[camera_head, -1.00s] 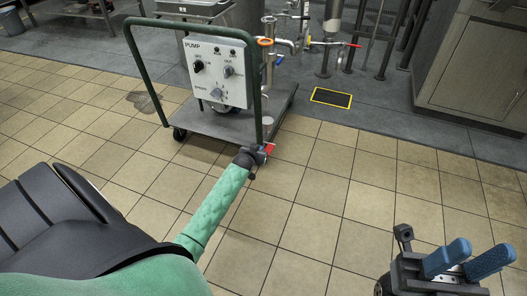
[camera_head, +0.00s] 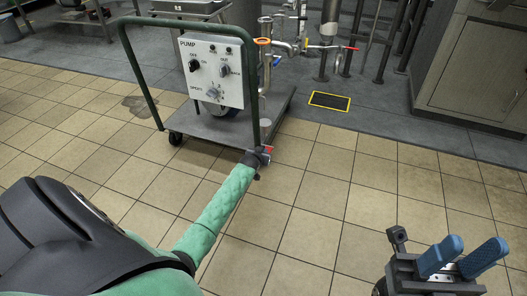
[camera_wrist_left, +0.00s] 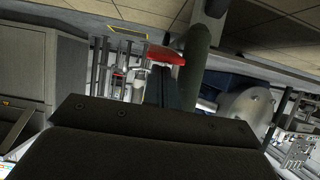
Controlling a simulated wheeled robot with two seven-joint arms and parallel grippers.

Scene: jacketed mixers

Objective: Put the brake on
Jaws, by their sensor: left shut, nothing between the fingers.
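The pump cart has a green tubular frame (camera_head: 133,75) and a white PUMP panel (camera_head: 212,70). A red brake pedal (camera_head: 267,149) sits low by the cart's near right corner, mostly hidden by my left gripper (camera_head: 264,157). In the left wrist view the red pedal (camera_wrist_left: 165,55) lies just beyond the dark closed fingers (camera_wrist_left: 165,88), beside the green post (camera_wrist_left: 195,50). I cannot tell whether they touch. My left gripper is shut and empty. My right gripper (camera_head: 462,258) is open and empty at the lower right, with blue fingers apart.
The cart's grey deck (camera_head: 215,125) stands on beige tiles with a caster (camera_head: 175,138) at the near left. Pipes and valves (camera_head: 300,45) stand behind it. A yellow-edged floor plate (camera_head: 329,101) and a steel cabinet (camera_head: 475,75) are to the right.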

